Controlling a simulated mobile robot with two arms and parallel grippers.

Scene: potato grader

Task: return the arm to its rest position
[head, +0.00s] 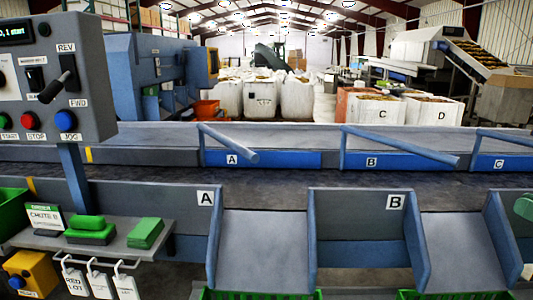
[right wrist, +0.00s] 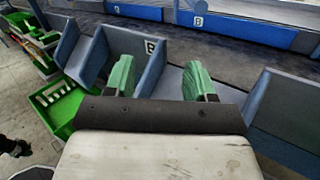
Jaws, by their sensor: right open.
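My right gripper (right wrist: 160,80) shows in the right wrist view with its two green fingers apart and nothing between them. It is open above the chutes, with the chute marked B (right wrist: 136,42) behind its left finger. In the head view only a green bit of my right gripper (head: 524,207) shows at the right edge, beside the right wall of chute B (head: 455,245). The rest of my right arm is outside the head view. My left gripper is in neither view.
A control panel (head: 58,80) stands at the left with a lever and buttons. A shelf (head: 110,240) below it holds green blocks (head: 90,228). Chute A (head: 262,245) and a dark conveyor (head: 270,187) with blue diverter bars lie ahead. Green crates (right wrist: 62,105) stand at lower left in the wrist view.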

